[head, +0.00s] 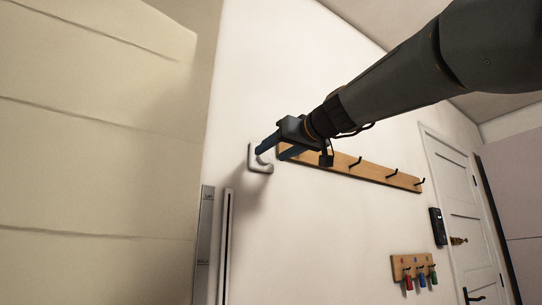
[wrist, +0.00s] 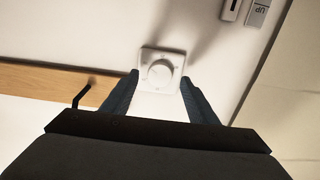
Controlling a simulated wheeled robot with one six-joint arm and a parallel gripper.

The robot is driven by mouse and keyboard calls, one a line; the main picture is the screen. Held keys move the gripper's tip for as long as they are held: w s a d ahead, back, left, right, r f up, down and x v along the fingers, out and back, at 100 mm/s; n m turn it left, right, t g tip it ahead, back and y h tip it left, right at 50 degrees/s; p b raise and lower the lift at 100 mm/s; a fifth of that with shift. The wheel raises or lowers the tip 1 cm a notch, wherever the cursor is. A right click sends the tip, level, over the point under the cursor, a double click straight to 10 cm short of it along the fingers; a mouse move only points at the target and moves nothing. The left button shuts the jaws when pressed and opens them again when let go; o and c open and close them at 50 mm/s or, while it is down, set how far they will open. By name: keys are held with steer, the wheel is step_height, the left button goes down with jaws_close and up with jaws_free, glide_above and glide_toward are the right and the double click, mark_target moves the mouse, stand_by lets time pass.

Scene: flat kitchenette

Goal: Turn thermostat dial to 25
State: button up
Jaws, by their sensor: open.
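The thermostat is a white square plate (head: 262,168) on the white wall in the head view, partly hidden behind my gripper. In the wrist view its plate (wrist: 147,56) carries a round white dial (wrist: 160,74). No number on the dial can be read. My gripper (head: 271,149) is open in front of the thermostat, with its blue fingers pointing at it. In the wrist view the gripper (wrist: 160,92) has one finger on each side of the lower part of the plate. I cannot tell whether the fingers touch it.
A wooden rail (head: 350,168) with several black hooks runs right of the thermostat. A small key rack (head: 411,262) with coloured tags hangs lower. A grey strip (head: 203,244) marked "UP" and a slotted strip (head: 226,248) are below left. A white door (head: 460,215) stands far right.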

mark_target(265, 157)
steer(key=shift+x, duration=1.2)
steer(key=c, duration=1)
steer(key=shift+c, duration=0.2)
steer(key=shift+m, duration=0.4)
steer(key=m, duration=0.4)
steer(key=shift+m, duration=0.4)
steer(key=m+p, duration=0.1)
steer(key=m, duration=0.5)
steer(key=shift+r, duration=0.1)
